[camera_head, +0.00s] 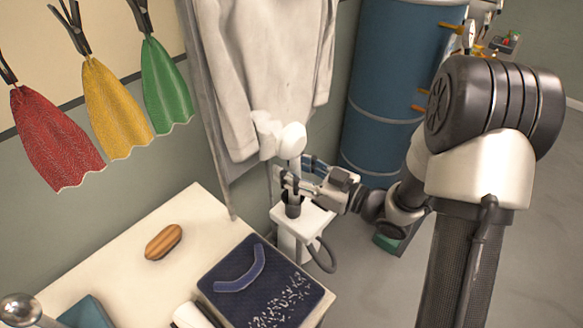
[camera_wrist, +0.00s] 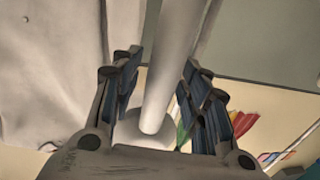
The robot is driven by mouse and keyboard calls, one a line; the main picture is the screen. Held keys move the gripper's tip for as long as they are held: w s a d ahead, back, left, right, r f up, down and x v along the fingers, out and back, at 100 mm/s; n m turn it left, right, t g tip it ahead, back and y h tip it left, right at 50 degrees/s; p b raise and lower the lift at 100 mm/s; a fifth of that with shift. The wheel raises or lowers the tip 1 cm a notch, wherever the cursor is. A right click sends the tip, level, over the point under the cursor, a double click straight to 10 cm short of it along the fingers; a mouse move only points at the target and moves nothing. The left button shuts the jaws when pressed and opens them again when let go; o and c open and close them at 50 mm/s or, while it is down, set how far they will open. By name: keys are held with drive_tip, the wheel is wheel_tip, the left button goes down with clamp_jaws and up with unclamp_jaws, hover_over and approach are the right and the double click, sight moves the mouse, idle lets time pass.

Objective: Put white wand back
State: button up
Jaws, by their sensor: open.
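The white wand (camera_head: 292,139) stands roughly upright at the garment rail, its rounded white head in front of the hanging garment. Its lower end is at a dark holder (camera_head: 293,207) on a white stand; my gripper partly hides this part, so I cannot tell how it sits there. My gripper (camera_head: 291,176) is open at the wand's shaft, just above the holder. In the wrist view the pale shaft (camera_wrist: 176,62) runs between the two open fingers of my gripper (camera_wrist: 163,82), with visible gaps on both sides.
A pale garment (camera_head: 225,75) hangs behind the wand. A blue barrel (camera_head: 395,85) stands to the right. The table at lower left holds a wooden brush (camera_head: 163,242) and a dark blue mat (camera_head: 222,290). Red, yellow and green cloths (camera_head: 110,100) hang on the wall. A hose (camera_head: 324,262) loops beside the stand.

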drive_tip(key=p+v, duration=0.2)
drive_tip(key=v, duration=0.9)
drive_tip(key=w+d+r+m+t+h, duration=0.1)
drive_tip(key=w+d+r+m+h, duration=0.15)
drive_tip(key=w+d+h, duration=0.65)
drive_tip(key=s+d+r+m+g+h, duration=0.1)
drive_tip(key=s+d+r+m+h, duration=0.1)
drive_tip(key=s+r+m+h, duration=0.35)
drive_tip(key=s+a+m+g, duration=0.1)
drive_tip(key=s+a+g, duration=0.2)
drive_tip(key=s, duration=0.8)
drive_tip(key=s+a+r+m+g, duration=0.1)
drive_tip(key=s+a+g, duration=0.2)
drive_tip(key=s, duration=0.9)
drive_tip(key=a, duration=0.3)
drive_tip(key=shift+a+m, duration=0.25)
drive_tip(key=shift+m, duration=0.15)
